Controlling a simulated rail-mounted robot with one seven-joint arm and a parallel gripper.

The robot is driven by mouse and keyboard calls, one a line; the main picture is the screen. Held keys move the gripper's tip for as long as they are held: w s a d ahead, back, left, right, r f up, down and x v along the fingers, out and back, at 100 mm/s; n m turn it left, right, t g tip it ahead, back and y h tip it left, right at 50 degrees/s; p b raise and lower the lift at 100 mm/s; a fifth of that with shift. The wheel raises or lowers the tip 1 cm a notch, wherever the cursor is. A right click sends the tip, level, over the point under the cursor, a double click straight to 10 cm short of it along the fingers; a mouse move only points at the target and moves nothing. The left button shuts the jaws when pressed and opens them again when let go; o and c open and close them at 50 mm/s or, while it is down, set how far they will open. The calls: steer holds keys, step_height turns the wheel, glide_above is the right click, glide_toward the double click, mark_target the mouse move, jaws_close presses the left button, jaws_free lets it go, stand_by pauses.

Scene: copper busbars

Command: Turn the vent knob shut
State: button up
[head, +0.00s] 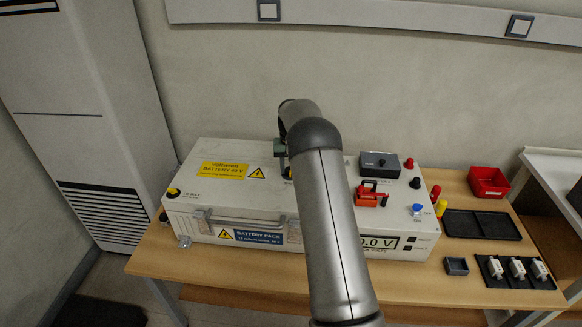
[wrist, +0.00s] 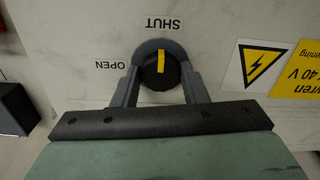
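The vent knob (wrist: 160,70) is round and black with a yellow bar, on the white top of the battery case (wrist: 90,35). In the wrist view its bar points nearly at the SHUT label (wrist: 163,24), tilted slightly; the OPEN label (wrist: 110,64) is to the left. My gripper (wrist: 161,72) has one finger on each side of the knob, and the fingers appear closed on it. In the head view my gripper (head: 285,163) is at the case top, with the knob mostly hidden by my arm.
The case (head: 215,225) stands on a wooden table (head: 150,262). A grey box (head: 379,165), a red clamp-like part (head: 371,195) and several coloured caps lie to the right. A red bin (head: 489,182) and black tray (head: 482,225) are farther right.

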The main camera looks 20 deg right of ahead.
steer(key=o, duration=0.4)
steer(key=shift+r, duration=0.15)
step_height(320, 180, up, 17)
steer(key=shift+r, duration=0.1)
stand_by(0.5)
